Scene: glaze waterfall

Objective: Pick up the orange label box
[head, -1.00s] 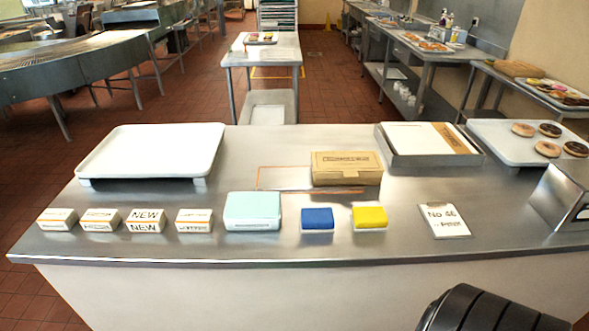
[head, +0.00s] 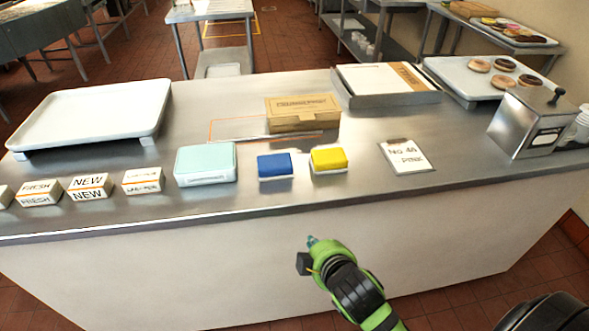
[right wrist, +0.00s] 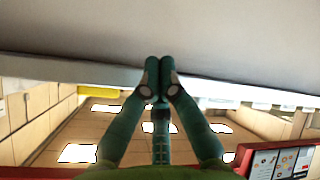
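Several small white boxes with orange bands stand in a row at the left front of the steel counter: one marked NEW (head: 88,187), one marked FRESH (head: 39,193), one with small unreadable text (head: 143,181), and another cut by the left edge. I cannot tell which is the orange label box. A tan cardboard box (head: 302,113) with a printed label sits farther back. My right gripper (head: 309,246) is in front of the counter's pale panel, below and right of the small boxes, touching none. In the right wrist view its fingertips (right wrist: 160,64) meet, empty. My left gripper is out of view.
The counter (head: 300,192) also holds a mint box (head: 205,164), blue block (head: 275,166), yellow block (head: 328,160), clipboard (head: 406,156), white tray (head: 90,115), paper tray (head: 388,84), donut tray (head: 462,78) and metal dispenser (head: 533,123). The counter's front edge lies above my right gripper.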

